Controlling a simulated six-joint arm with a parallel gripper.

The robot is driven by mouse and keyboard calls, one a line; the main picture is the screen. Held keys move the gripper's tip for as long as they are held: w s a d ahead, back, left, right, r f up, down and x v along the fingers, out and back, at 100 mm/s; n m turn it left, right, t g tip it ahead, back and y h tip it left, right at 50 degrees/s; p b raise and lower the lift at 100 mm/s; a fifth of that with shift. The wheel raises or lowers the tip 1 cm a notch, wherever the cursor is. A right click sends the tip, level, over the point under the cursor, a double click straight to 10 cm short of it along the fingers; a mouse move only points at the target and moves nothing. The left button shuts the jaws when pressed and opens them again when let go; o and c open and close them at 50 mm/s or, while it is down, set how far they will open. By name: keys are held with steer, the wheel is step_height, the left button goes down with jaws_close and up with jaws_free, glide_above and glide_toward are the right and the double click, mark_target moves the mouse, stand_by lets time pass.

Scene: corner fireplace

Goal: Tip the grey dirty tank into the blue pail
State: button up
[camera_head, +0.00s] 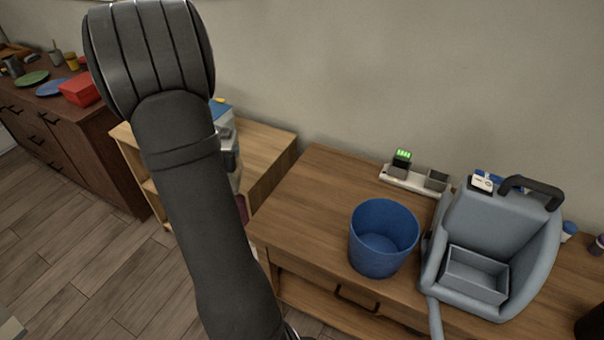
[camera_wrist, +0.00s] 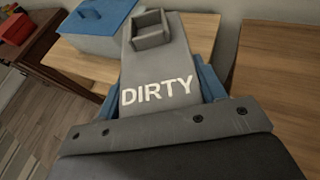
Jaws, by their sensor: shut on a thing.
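The grey tank (camera_wrist: 165,66) with white DIRTY lettering fills the middle of the wrist view, with a small square opening at its far end. My gripper (camera_wrist: 158,90) is shut on it, with blue fingers on both sides. In the head view my arm hides most of the gripper and tank. The blue pail (camera_head: 383,236) stands upright on the wooden cabinet, to the right of my arm and apart from it. Its inside looks empty. The pail is out of the wrist view.
A large grey machine (camera_head: 495,240) stands close right of the pail. A pale strip (camera_head: 415,180) with a green-lit block lies behind. A blue-lidded grey box (camera_wrist: 95,27) sits on the lighter wooden shelf (camera_head: 262,150). A dark dresser (camera_head: 70,135) stands far left. A gap separates shelf and cabinet.

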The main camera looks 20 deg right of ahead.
steer(key=shift+d, duration=0.1)
steer(key=s+d+r+m+g+h, duration=0.2)
steer(key=d+r+m+g+h, duration=0.15)
steer(key=d, duration=0.45)
steer(key=s+d+r+m+g+h, duration=0.2)
steer(key=d+r+m, duration=0.15)
steer(key=d, duration=0.45)
steer(key=s+d+r+m+g+h, duration=0.1)
steer(key=d+r+m+g+h, duration=0.2)
steer(key=d, duration=0.6)
steer(key=s+d+m+g+y, duration=0.1)
steer(key=s+d+m+g, duration=0.3)
steer(key=s, duration=0.6)
steer(key=s+d+r+m+g+y, duration=0.1)
steer(key=s+d+m+g+y, duration=0.1)
steer(key=s+d+m+g, duration=0.3)
steer(key=s+m+g, duration=0.4)
steer(key=s, duration=0.1)
steer(key=shift+s+d+r+m+g, duration=0.15)
steer(key=shift+d+r+m+g, duration=0.15)
steer(key=shift+g, duration=0.05)
